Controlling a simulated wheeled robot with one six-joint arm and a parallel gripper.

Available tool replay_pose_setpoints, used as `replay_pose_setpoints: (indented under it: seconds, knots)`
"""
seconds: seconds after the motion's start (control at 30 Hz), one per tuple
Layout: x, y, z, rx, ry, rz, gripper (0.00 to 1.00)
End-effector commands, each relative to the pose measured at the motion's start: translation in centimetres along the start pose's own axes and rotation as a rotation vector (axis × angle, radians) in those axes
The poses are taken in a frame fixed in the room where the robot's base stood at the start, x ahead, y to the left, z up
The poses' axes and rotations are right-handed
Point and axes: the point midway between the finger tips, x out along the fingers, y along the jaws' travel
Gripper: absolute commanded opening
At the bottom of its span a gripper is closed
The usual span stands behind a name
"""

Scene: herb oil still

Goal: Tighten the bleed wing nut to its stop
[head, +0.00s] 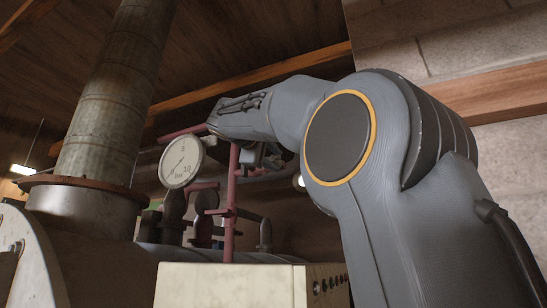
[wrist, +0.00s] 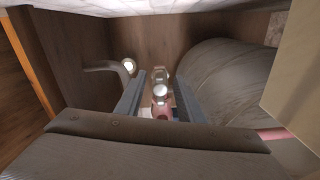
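In the wrist view, my gripper (wrist: 160,88) has its two dark fingers apart, one on each side of a small fitting. The fitting has a pale round silver cap (wrist: 160,91) above a pinkish-red body (wrist: 160,109). It lies between the fingers, with a gap seen on both sides. This may be the bleed wing nut, but its wings cannot be made out.
A round pressure gauge (head: 181,162) and red pipes (head: 231,200) stand close to my arm in the head view. A pale box (head: 225,285) is in front and a tall metal flue (head: 115,95) is left. A large grey cylinder (wrist: 225,80) lies right of the fingers.

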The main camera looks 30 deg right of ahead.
Motion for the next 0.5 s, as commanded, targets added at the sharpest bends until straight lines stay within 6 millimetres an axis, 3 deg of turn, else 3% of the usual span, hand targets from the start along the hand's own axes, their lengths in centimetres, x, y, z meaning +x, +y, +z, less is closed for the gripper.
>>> replay_pose_setpoints:
  seconds: [0.13, 0.33, 0.5]
  knots:
    - [-0.05, -0.05, -0.09, 0.0, 0.002, -0.001, 0.33]
    - [-0.07, -0.04, -0.09, 0.0, 0.002, -0.001, 0.0]
    - [-0.07, -0.04, -0.08, 0.002, 0.002, 0.0, 0.0]
